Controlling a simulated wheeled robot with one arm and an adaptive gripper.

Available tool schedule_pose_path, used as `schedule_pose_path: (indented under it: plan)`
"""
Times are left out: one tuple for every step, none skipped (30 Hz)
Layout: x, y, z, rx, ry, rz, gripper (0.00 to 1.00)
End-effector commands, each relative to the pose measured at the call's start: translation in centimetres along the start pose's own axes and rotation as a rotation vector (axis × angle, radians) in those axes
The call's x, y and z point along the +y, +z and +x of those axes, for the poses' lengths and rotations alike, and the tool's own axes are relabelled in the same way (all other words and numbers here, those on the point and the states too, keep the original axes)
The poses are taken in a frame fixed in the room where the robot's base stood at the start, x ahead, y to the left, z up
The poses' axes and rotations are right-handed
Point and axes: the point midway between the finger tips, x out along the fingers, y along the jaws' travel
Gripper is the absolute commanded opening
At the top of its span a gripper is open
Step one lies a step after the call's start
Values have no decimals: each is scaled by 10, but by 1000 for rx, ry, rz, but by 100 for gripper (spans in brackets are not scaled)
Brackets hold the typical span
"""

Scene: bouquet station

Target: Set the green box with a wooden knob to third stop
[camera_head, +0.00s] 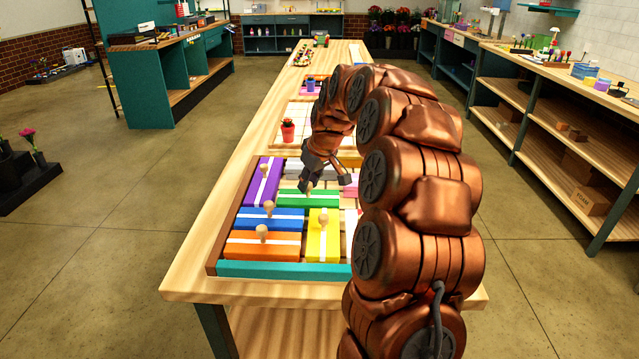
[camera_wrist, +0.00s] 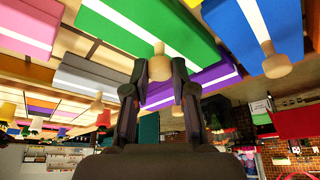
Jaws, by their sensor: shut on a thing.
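The green box (camera_head: 312,199) has a white stripe and lies crosswise in a shallow tray of coloured boxes, between the purple box (camera_head: 262,183) and the yellow box (camera_head: 323,237). In the wrist view the green box (camera_wrist: 140,22) spans the upper middle. Its pale wooden knob (camera_wrist: 159,66) sits between the two fingertips. My arm hides the tray's right side. I cannot make out any stop marks.
The blue box (camera_head: 285,222) and orange box (camera_head: 255,249), both with knobs, lie nearer me. A grey box (camera_head: 296,171) lies beyond the green one. The tray's teal front rail (camera_head: 280,269) borders the near side. A red flowerpot (camera_head: 288,132) stands farther along the wooden table (camera_head: 205,262).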

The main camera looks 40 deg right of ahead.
Motion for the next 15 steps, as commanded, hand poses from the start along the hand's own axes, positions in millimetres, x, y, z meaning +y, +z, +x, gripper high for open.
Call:
schedule_pose_path:
  plan:
    - [0,0,0,0,0,1,0]
    - [0,0,0,0,1,1,0]
    - [0,-1,0,0,1,1,0]
    - [0,0,0,0,1,1,0]
    - [0,0,0,0,0,1,0]
    - [0,0,0,0,1,1,0]
    - [0,0,0,0,1,1,0]
    - [0,0,0,0,1,1,0]
    - [0,0,0,0,1,1,0]
    - [0,0,0,0,1,1,28]
    - [0,0,0,0,1,1,32]
    - [0,0,0,0,1,0,36]
    - [0,0,0,0,1,0,39]
    - [0,0,0,0,1,0,42]
    - [0,0,0,0,0,0,46]
